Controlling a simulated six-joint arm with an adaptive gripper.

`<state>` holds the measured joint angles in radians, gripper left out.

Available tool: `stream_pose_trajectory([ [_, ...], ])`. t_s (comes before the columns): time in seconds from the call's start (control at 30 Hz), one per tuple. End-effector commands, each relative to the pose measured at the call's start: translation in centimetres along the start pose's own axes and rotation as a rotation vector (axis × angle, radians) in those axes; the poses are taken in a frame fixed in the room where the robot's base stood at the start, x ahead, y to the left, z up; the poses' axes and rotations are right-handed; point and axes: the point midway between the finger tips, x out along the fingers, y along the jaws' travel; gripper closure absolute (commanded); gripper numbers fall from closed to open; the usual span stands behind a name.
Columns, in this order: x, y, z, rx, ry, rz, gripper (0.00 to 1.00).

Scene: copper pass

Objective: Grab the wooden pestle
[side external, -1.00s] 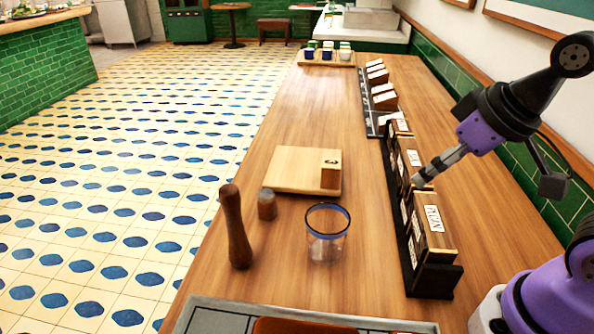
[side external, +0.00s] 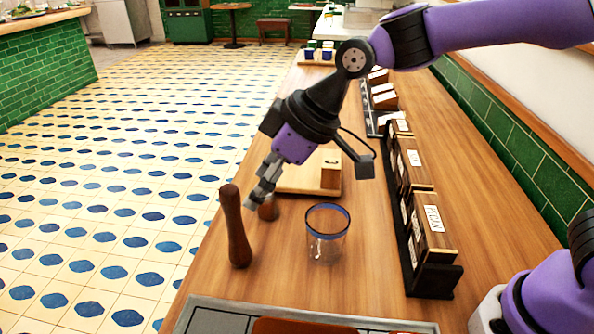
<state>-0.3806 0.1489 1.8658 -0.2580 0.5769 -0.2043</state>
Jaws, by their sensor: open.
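The wooden pestle (side external: 235,226) stands upright near the left edge of the wooden counter, dark brown with a rounded top. My gripper (side external: 256,200) is open and empty, tilted down to the left, just to the right of the pestle's upper part in the picture. I cannot tell from this one view how far apart they are in depth. No contact is clear.
A small brown wooden piece (side external: 269,210) stands behind the gripper, partly hidden. A clear blue-rimmed glass (side external: 327,234) stands to the right. A light wooden board (side external: 300,182) lies behind. A row of labelled boxes (side external: 433,232) lines the right. A grey-edged tray (side external: 205,312) is in front.

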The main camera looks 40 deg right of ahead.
Motion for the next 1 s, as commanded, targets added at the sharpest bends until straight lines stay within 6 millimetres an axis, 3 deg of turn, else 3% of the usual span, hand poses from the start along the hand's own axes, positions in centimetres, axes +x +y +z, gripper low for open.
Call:
stream_pose_trajectory([
  [0.2, 3.6, -0.1, 0.1, 0.0, -0.004, -0.003, 0.33],
  [0.37, 5.0, -0.1, 0.1, -0.001, -0.003, -0.002, 0.33],
  [0.63, 9.0, -0.4, 0.4, 0.0, -0.004, -0.002, 0.33],
  [0.97, 9.8, -0.3, 0.3, 0.001, -0.001, 0.0, 0.33],
  [1.0, 9.8, -0.3, 0.3, 0.001, -0.001, 0.0, 0.53],
])
